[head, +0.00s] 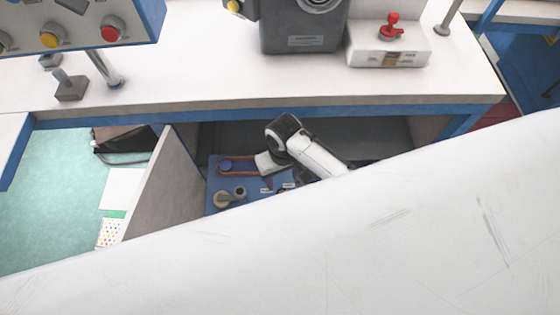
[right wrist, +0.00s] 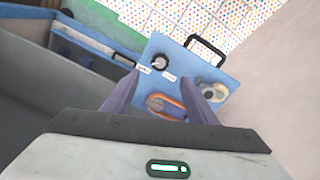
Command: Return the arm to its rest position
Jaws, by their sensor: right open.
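My right arm shows in the head view as a white forearm with a dark joint, low in front of the bench. Its gripper fingers cannot be made out there. In the right wrist view my right gripper (right wrist: 164,80) is open, with two grey-purple fingers spread apart and nothing held between them. Beyond the fingers is a blue board (right wrist: 180,65) with a dark knob, an orange loop, a round beige spool and a black handle. The same blue board (head: 214,172) shows in the head view. My left gripper is not in view.
The white bench (head: 190,70) carries a grey machine (head: 300,38) and a white box (head: 388,50) with a red knob. A control panel (head: 80,30) is at upper left. A brown side panel (head: 160,185) stands left of the board. A large pale surface covers the foreground.

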